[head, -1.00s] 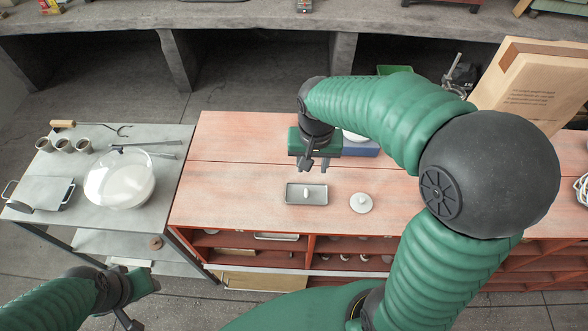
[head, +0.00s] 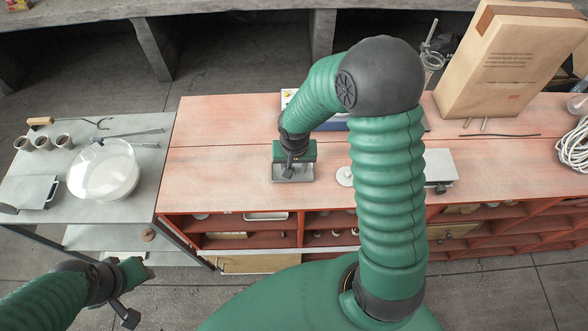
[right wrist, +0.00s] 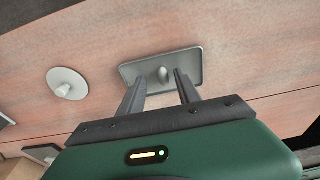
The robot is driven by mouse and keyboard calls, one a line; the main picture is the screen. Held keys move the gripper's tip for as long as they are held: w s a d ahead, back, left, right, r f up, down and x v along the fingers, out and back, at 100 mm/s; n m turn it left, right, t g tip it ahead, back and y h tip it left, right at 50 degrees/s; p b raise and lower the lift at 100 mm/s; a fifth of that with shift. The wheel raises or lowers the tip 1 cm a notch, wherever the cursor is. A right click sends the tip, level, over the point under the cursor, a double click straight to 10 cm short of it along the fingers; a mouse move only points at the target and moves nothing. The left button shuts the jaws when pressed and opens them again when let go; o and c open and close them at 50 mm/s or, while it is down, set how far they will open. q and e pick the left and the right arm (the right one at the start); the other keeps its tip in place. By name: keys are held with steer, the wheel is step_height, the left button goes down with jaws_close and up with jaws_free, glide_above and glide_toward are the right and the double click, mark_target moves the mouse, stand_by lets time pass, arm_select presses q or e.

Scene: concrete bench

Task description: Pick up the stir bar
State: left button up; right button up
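The stir bar is a small pale rounded piece (right wrist: 163,74) lying in a shallow grey tray (right wrist: 130,70) on the reddish bench. In the head view the tray (head: 306,178) shows under my right gripper, which hides the stir bar. My right gripper (head: 290,172) is above the tray, pointing down. In the right wrist view the right gripper's two fingers (right wrist: 159,78) are apart, one on each side of the stir bar's line, with nothing between them held. My left gripper (head: 133,288) is at the lower left, away from the bench; its fingers are unclear.
A white disc with a knob (head: 345,176) sits just right of the tray. A blue-sided box (head: 335,124) stands behind the right gripper. A grey side table (head: 140,190) holds a glass bowl (head: 104,172) and cups.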

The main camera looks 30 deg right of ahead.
steer(key=shift+w+a+f, duration=0.25)
steer(key=shift+w+a, duration=0.05)
steer(key=shift+a, duration=0.05)
steer(key=shift+c, duration=0.3)
steer(key=shift+s, duration=0.1)
steer(key=c, duration=0.5)
steer(key=shift+d, duration=0.1)
jaws_close()
arm_select(q)
steer(key=shift+w+a+f, duration=0.15)
steer(key=shift+a, duration=0.05)
arm_select(e)
steer(key=shift+d, duration=0.1)
arm_select(q)
steer(key=shift+a, duration=0.1)
arm_select(e)
steer(key=shift+r, duration=0.1)
